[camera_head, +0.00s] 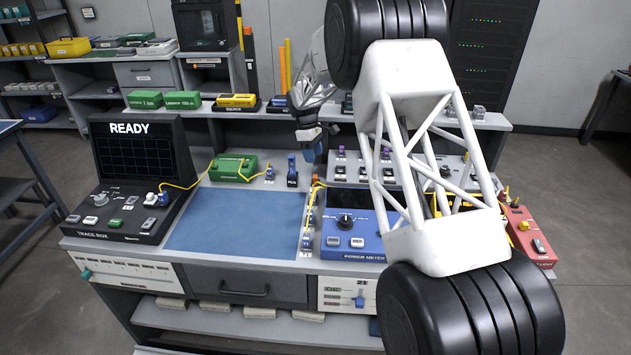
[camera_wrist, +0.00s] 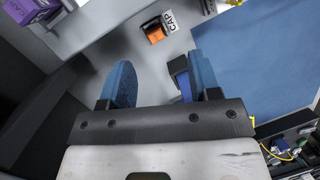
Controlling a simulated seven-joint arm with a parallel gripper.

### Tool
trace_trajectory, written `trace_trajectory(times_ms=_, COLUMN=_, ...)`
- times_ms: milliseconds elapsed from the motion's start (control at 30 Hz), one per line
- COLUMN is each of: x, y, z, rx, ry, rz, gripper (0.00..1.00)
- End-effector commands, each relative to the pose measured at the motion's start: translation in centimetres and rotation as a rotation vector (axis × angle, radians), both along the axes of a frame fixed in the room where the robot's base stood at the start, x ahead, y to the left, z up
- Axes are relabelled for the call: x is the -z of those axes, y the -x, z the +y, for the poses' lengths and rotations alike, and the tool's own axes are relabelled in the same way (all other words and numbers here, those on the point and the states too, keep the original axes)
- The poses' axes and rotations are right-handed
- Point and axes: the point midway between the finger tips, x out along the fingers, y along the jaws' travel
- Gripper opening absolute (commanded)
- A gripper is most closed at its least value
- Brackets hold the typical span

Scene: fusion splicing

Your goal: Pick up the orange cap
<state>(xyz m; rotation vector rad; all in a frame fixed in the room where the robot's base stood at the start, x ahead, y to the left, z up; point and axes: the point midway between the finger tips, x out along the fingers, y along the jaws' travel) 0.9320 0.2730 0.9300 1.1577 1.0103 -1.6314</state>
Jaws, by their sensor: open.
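The orange cap (camera_wrist: 155,33) sits at the top of the wrist view on a grey surface, beside a white label reading CAP. A small orange spot in the head view, right of the blue mat, may be the same cap, but it is too small to be sure. My gripper (camera_wrist: 163,85) has its two blue fingers apart, with nothing held between them. The cap lies beyond the fingertips, apart from them. In the head view my gripper (camera_head: 311,152) hangs above the back of the bench, pointing down.
A blue upright block (camera_head: 292,171) stands close to my gripper. The blue mat (camera_head: 237,222) is clear. A green box (camera_head: 233,168) with a yellow cable is at its back left. The blue power meter (camera_head: 352,238) stands on its right. The READY trace box (camera_head: 130,180) is at left.

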Motion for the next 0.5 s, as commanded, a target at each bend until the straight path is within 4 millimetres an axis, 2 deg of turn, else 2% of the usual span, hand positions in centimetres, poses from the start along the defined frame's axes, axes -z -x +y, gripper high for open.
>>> trace_trajectory(times_ms=200, x=1.6, y=-0.9, z=1.1, rx=-0.03, ry=0.001, rz=0.013, gripper=0.57)
trace_trajectory(times_ms=500, x=1.6, y=-0.9, z=1.1, rx=-0.032, ry=0.002, rz=0.014, gripper=0.57)
